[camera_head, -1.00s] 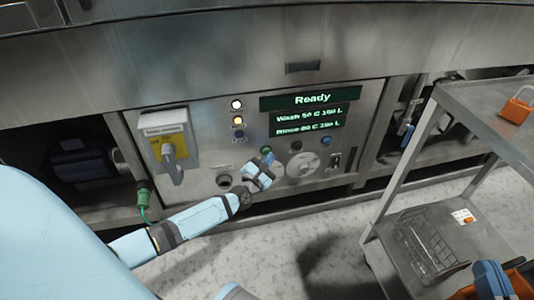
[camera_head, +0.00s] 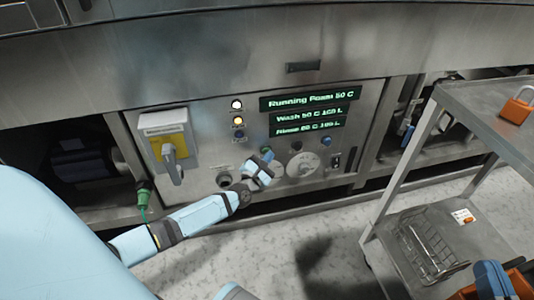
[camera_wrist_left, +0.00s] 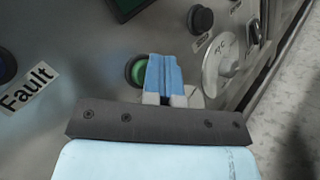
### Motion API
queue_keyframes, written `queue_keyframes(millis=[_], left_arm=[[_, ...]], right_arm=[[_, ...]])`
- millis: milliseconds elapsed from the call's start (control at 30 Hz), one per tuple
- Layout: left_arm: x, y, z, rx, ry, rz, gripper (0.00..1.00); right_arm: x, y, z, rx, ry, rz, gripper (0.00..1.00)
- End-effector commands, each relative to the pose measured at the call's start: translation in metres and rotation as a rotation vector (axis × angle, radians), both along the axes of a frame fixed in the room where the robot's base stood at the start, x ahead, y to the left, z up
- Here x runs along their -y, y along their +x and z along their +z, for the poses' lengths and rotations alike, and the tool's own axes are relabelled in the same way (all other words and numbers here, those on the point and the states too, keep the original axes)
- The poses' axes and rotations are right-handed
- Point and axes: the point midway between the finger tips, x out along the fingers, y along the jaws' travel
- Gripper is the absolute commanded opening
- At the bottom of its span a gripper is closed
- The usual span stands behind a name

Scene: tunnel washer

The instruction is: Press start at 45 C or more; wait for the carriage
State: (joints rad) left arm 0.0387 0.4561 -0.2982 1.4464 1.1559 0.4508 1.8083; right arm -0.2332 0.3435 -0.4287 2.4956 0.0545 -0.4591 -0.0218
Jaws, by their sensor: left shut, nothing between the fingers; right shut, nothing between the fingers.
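The washer's control panel (camera_head: 205,120) faces me. Its top display (camera_head: 310,101) reads "Running", a blurred word and 50 C; the display below (camera_head: 310,121) shows Wash 50 C and a Rinse line. My left gripper (camera_head: 266,156) is shut and empty in front of the lower panel. In the left wrist view, its blue fingers (camera_wrist_left: 162,68) overlap the right side of the green button (camera_wrist_left: 138,70); I cannot tell if they touch it. My right gripper is not in view. No carriage can be made out.
A yellow-and-grey rotary switch (camera_head: 168,145) is left on the panel. A metal cart (camera_head: 455,95) stands at right, with an orange padlock (camera_head: 516,108) on top and a wire basket (camera_head: 425,245) below. Blue and orange items (camera_head: 493,281) lie lower right.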

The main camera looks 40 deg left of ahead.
Motion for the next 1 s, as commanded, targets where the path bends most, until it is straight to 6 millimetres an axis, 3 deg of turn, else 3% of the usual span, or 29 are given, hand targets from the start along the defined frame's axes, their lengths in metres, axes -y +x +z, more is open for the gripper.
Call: queue_keyframes(millis=[400,1000], left_arm=[[-0.001,0.000,0.000,0.001,0.000,0.001,0.00],[0.013,-0.012,0.000,0.000,0.001,0.000,0.00]], right_arm=[[0.000,0.001,-0.001,-0.003,-0.002,-0.001,0.00],[0.000,0.001,0.006,-0.001,0.001,-0.001,0.00]])
